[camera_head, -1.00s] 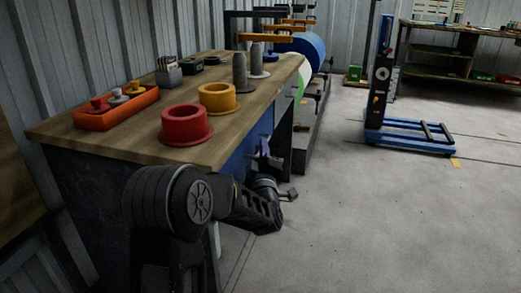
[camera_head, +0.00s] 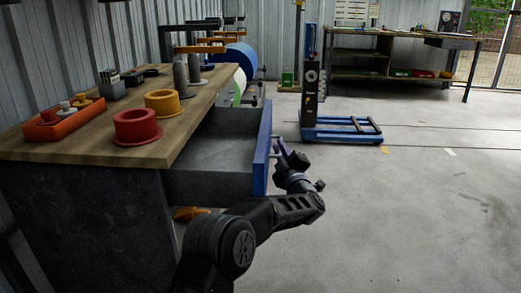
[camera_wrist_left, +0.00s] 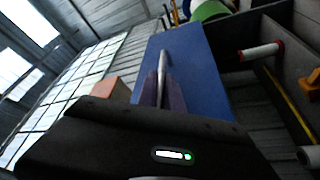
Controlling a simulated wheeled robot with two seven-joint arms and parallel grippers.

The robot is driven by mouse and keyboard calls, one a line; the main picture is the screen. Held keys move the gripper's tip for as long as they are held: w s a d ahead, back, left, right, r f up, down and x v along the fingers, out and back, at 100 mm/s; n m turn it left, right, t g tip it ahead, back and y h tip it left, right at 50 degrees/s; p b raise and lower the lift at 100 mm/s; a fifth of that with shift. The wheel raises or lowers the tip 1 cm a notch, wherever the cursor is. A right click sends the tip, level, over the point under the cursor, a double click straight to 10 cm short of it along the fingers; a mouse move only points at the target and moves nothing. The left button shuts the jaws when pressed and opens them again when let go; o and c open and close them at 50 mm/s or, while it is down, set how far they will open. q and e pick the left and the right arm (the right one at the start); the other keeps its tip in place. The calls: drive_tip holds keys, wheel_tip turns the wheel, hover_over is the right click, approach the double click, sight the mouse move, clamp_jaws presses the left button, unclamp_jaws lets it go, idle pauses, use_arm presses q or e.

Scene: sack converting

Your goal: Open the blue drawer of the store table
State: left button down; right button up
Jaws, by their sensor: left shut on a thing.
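The store table (camera_head: 60,148) stands at the left with a wooden top. Its blue drawer (camera_head: 262,150) is pulled well out to the right, and its grey inside (camera_head: 215,152) shows and looks empty. My left gripper (camera_head: 284,150) is at the outer side of the blue front, shut on the drawer's handle. In the left wrist view the blue front (camera_wrist_left: 190,75) stands ahead, and the metal bar handle (camera_wrist_left: 162,75) runs between the fingers (camera_wrist_left: 164,92). My right gripper is not in view.
Red (camera_head: 136,126) and yellow (camera_head: 162,102) ring-shaped parts and an orange tray (camera_head: 64,122) are on the table top. A blue-based lift (camera_head: 340,131) stands farther back. The floor to the right (camera_head: 420,200) is clear.

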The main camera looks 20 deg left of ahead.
use_arm(q)
drive_tip(key=shift+w+d, duration=0.3)
drive_tip(key=shift+d, duration=0.45)
drive_tip(key=shift+w+d, duration=0.3)
drive_tip(key=shift+d, duration=0.4)
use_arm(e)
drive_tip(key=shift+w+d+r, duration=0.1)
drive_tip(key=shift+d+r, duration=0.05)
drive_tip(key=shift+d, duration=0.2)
use_arm(q)
drive_tip(key=c, duration=1.8)
unclamp_jaws()
drive_tip(key=shift+o, duration=0.2)
drive_tip(key=shift+d, duration=0.1)
